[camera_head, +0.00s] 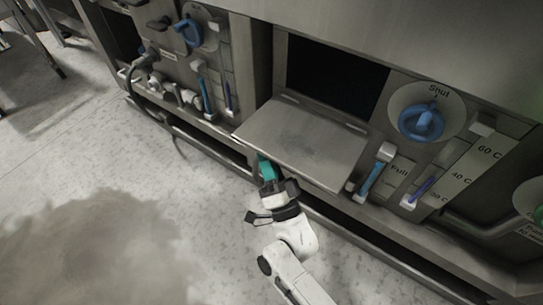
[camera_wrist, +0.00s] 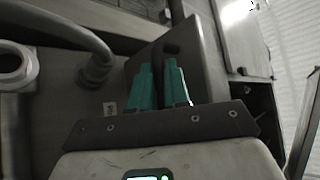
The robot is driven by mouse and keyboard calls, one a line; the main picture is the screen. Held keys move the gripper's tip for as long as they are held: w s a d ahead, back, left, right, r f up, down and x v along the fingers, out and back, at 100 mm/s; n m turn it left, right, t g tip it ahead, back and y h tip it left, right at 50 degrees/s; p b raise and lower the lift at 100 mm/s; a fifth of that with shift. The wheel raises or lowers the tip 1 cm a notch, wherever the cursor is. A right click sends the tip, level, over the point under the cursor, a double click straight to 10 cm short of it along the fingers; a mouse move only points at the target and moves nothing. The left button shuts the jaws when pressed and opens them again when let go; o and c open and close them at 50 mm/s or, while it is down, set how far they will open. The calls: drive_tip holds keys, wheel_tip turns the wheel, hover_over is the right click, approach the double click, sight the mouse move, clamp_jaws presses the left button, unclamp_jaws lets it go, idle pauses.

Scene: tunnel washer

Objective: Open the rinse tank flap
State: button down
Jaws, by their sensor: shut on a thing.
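The flap (camera_head: 300,143) is a flat grey metal panel. In the head view it is folded down and out, below a dark rectangular opening (camera_head: 335,78) in the machine front. My gripper (camera_head: 264,166) is at the flap's outer edge, left of its middle, with teal fingers. My fingers partly hide the held part.
A round plate with a blue knob (camera_head: 422,122), marked "Shut", is right of the opening. Blue-and-white gauges (camera_head: 372,175) stand below it. Another blue knob (camera_head: 189,32) and a hose (camera_head: 133,82) are at left. A rail (camera_head: 345,232) runs low along the front. The floor (camera_head: 60,170) is clear.

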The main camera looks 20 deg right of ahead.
drive_tip(key=shift+w+d, duration=0.3)
drive_tip(key=shift+d, duration=0.6)
drive_tip(key=shift+t, duration=0.3)
drive_tip(key=shift+r, duration=0.1)
drive_tip(key=c, duration=1.4)
unclamp_jaws()
drive_tip(key=shift+d, duration=0.15)
drive_tip(key=shift+c, duration=0.2)
drive_tip(key=o, duration=0.3)
drive_tip(key=shift+n, duration=0.3)
drive_tip(key=shift+f, duration=0.2)
drive_tip(key=p+v, duration=0.1)
drive_tip(key=v, duration=1)
drive_tip(key=shift+p, duration=0.35)
